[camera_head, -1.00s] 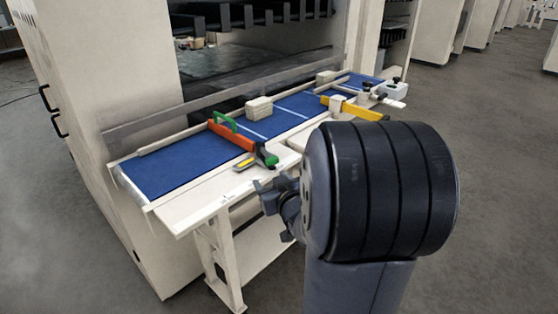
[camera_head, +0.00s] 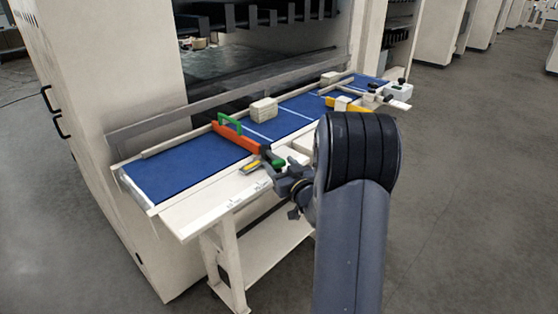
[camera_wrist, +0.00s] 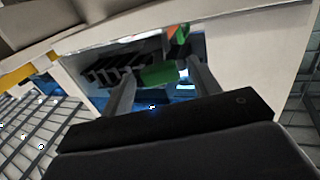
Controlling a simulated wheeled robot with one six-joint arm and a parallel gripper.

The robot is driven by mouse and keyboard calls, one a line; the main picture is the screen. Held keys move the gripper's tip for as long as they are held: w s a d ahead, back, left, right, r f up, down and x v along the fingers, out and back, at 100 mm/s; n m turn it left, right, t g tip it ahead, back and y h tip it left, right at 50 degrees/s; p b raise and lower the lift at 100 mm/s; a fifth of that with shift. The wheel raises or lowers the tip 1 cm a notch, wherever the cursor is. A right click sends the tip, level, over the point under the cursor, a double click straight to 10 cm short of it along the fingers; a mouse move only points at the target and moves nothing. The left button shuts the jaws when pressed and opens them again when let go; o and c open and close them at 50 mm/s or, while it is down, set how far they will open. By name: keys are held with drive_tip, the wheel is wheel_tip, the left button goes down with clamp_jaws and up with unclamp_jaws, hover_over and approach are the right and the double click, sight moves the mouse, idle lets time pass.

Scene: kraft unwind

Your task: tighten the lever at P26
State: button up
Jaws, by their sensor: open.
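An orange bar (camera_head: 237,138) lies across the blue belt, with a green handle (camera_head: 229,122) at its far end and a green lever (camera_head: 273,160) at its near end. My gripper (camera_head: 274,172) is open at the table's front edge, close to that green lever. In the wrist view, the green lever (camera_wrist: 158,75) shows between the two spread fingers of my gripper (camera_wrist: 163,82). I cannot tell whether the fingers touch it. Small labels (camera_head: 240,200) on the front edge are too small to read, so P26 cannot be made out.
The blue belt (camera_head: 180,170) carries a beige block (camera_head: 263,109). A yellow tool (camera_head: 250,167) lies left of the green lever. The floor to the right is clear.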

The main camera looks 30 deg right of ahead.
drive_tip(key=shift+w, duration=0.85)
drive_tip(key=shift+c, duration=0.2)
clamp_jaws()
